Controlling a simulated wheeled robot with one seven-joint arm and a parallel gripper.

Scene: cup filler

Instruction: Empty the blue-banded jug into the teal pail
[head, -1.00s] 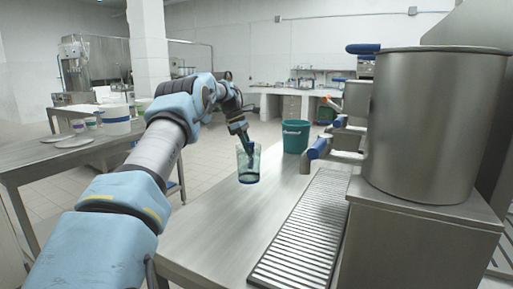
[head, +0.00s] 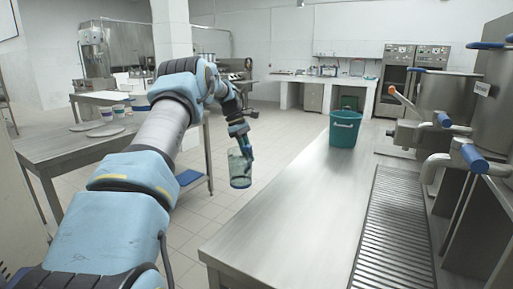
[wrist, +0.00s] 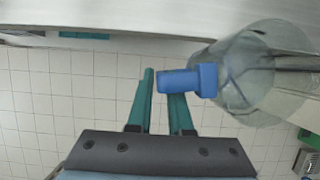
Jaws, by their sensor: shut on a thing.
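A clear jug (head: 240,170) hangs from my gripper (head: 239,134) in the head view, roughly upright, beside the left edge of the steel counter and over the floor. In the wrist view my gripper (wrist: 162,82) is shut on the blue handle of the jug (wrist: 243,75). The jug's contents cannot be made out.
The steel counter (head: 290,215) is bare between its near edge and the pail. A slatted drain grate (head: 390,230) and steel vessels with blue-handled taps (head: 473,158) line its right side. A table (head: 60,152) with plates and tubs stands left.

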